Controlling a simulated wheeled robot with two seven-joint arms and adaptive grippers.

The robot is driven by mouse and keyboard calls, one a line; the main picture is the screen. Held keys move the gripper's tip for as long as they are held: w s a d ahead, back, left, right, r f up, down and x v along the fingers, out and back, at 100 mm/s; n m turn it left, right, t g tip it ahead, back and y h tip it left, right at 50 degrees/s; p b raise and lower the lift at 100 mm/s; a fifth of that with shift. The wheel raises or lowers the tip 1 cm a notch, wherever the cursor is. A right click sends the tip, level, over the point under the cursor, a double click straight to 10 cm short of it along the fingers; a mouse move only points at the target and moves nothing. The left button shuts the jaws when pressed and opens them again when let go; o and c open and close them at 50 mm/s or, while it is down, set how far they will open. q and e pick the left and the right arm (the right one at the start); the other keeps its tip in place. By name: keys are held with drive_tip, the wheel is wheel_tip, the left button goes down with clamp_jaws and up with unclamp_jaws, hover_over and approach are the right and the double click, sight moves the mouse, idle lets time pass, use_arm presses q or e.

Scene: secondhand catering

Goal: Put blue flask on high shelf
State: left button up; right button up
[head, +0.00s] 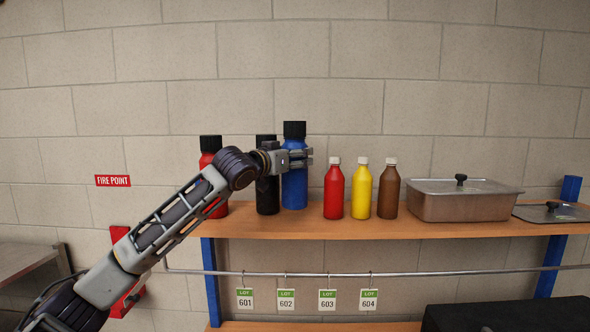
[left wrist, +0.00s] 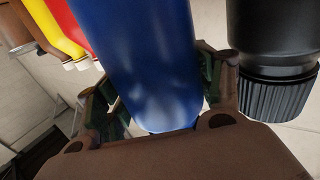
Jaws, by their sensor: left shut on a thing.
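The blue flask (head: 294,188) with a black cap is upright at the high shelf (head: 430,228), just right of a black flask (head: 267,195). My left gripper (head: 299,158) is shut around its upper body, below the cap. Its base shows higher than the bases of the neighbouring flasks, so it appears slightly above the board; contact with the shelf cannot be told. In the left wrist view the blue flask (left wrist: 140,60) fills the space between the fingers, and the black flask (left wrist: 275,40) is close beside it. My right gripper is not in view.
A red flask (head: 211,158) stands left of the black one. Red (head: 334,192), yellow (head: 361,192) and brown (head: 388,192) bottles stand to the right, then a lidded steel pan (head: 460,205). A rail with lot tags (head: 327,299) runs below. Bare board shows along the front.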

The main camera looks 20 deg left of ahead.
sight(295, 170)
use_arm(q)
drive_tip(key=shift+f, duration=0.1)
idle(0.3)
drive_tip(key=shift+f+p, duration=0.3)
drive_tip(key=shift+f, duration=1.5)
drive_tip(key=shift+s+f, duration=0.1)
drive_tip(key=o, duration=1.3)
drive_tip(key=shift+f, duration=0.1)
drive_tip(key=shift+r, duration=0.2)
